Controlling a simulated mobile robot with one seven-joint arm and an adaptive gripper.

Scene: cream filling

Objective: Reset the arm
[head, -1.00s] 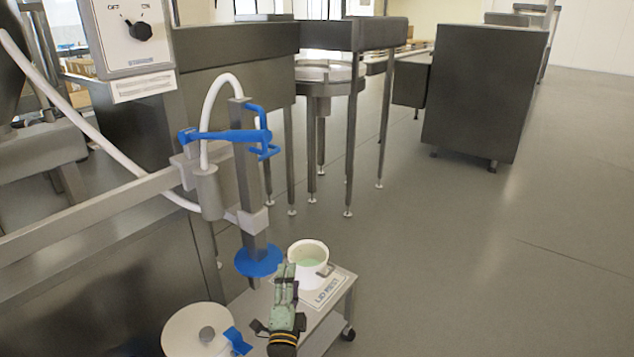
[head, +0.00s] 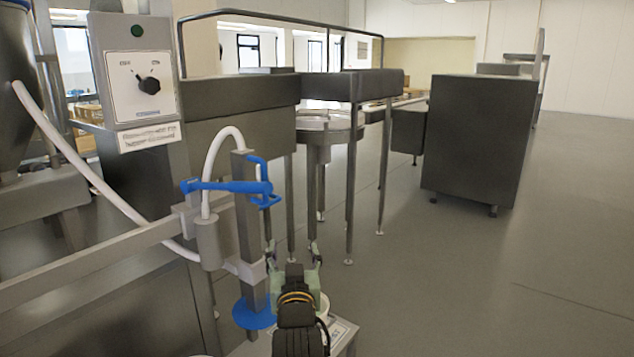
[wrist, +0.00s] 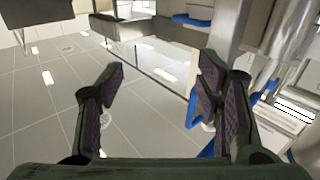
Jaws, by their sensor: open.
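My gripper (head: 294,252) is in the lower middle of the head view, beside and to the right of the filling nozzle column (head: 250,235). It points away from the head camera, fingers spread. In the wrist view my gripper (wrist: 160,72) is open, with nothing between its fingers. My arm hides most of the white pot, whose rim (head: 324,304) shows only as a sliver. A blue disc (head: 246,314) sits at the foot of the column.
A blue handle (head: 225,187) and white hose stand close to the left of my gripper. A control box with a knob (head: 148,84) is at the upper left. A small cart (head: 346,338) is below. Metal tables and a dark cabinet (head: 478,145) stand behind. The floor at right is clear.

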